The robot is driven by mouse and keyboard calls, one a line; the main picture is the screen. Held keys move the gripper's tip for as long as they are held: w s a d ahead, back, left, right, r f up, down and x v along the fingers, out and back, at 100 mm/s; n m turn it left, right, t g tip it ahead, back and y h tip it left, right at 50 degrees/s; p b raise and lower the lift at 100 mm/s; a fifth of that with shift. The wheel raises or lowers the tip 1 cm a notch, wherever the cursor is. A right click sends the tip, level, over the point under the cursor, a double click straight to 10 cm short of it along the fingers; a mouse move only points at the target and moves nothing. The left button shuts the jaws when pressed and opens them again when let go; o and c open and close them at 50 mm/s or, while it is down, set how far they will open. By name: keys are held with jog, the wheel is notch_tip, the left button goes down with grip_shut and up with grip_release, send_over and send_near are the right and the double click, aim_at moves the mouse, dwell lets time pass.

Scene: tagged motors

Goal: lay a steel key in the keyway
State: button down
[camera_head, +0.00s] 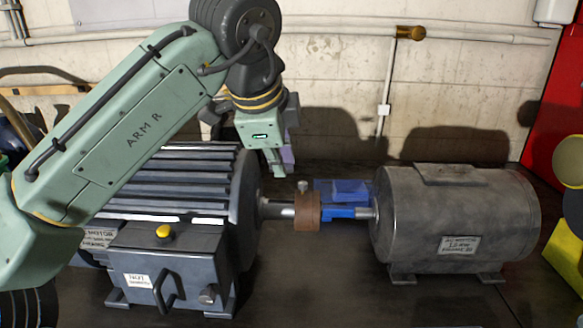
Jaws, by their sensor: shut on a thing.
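My gripper (278,166) points down above the shaft end of the big dark finned motor (185,240). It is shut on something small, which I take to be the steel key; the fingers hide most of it. The steel shaft (278,208) sticks out to the right of the finned motor, below the gripper and apart from it. The keyway is too small to make out. A brown coupling collar (307,213) with a knob on top sits around the shaft line.
A blue block (342,196) stands just right of the collar. A grey cylindrical motor (455,220) with a tag stands farther right, its shaft facing the collar. A yellow button (163,231) tops the finned motor's front box. The dark bench in front of the collar is clear.

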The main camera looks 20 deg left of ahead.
jog(key=shift+f+b, duration=2.1)
jog(key=shift+b, duration=0.15)
jog(key=shift+w+f+b, duration=0.1)
jog(key=shift+f+b, duration=0.3)
jog(key=shift+f, duration=0.55)
jog(key=c, duration=1.6)
grip_release()
